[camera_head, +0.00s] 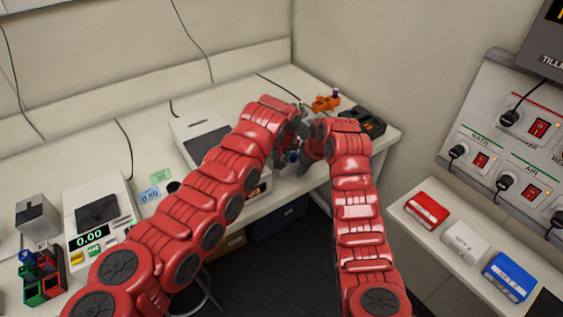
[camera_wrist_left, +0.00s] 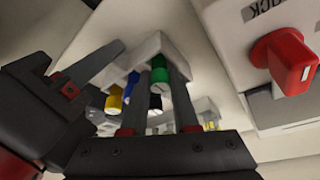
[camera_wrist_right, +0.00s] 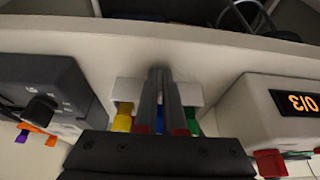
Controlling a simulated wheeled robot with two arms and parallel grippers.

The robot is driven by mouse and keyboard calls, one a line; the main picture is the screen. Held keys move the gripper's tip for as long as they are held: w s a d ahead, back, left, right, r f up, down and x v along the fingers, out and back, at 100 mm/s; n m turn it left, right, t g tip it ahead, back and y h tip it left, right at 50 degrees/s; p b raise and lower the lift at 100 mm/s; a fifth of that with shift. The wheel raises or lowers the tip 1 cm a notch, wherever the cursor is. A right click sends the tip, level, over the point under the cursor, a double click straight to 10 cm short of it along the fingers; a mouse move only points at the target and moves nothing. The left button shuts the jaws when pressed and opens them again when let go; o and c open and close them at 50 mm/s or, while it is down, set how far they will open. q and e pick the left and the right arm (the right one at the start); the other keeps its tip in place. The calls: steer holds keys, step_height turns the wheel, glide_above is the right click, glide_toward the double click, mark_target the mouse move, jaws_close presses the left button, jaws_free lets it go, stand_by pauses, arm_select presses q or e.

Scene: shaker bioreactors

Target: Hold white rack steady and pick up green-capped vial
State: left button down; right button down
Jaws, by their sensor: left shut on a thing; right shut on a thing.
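The white rack (camera_wrist_left: 146,47) shows in the left wrist view with yellow, blue, black and green-capped vials in it. The green-capped vial (camera_wrist_left: 158,74) stands at the rack's end, between the fingers of my left gripper (camera_wrist_left: 159,64), which is shut on it. In the right wrist view the rack (camera_wrist_right: 127,89) lies beyond the fingers of my right gripper (camera_wrist_right: 165,72). These fingers are close together on the rack's wall, shut on it. In the head view my two grippers meet at the far table's front edge and hide most of the rack.
A white machine (camera_head: 200,138) is close on the left, a scale (camera_head: 98,218) farther left. The right wrist view shows a device with an orange display (camera_wrist_right: 298,102) beside the rack.

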arm_select(q)
step_height(320, 180, up, 10)
arm_select(e)
steer(key=c, duration=0.9)
jaws_free()
steer(key=v, duration=0.6)
steer(key=shift+d+r, duration=0.1)
steer(key=shift+r, duration=0.2)
steer(key=shift+s, duration=0.1)
steer(key=v, duration=0.5)
steer(key=shift+r, duration=0.2)
arm_select(q)
steer(key=shift+f, duration=0.1)
arm_select(e)
steer(key=shift+s+f, duration=0.1)
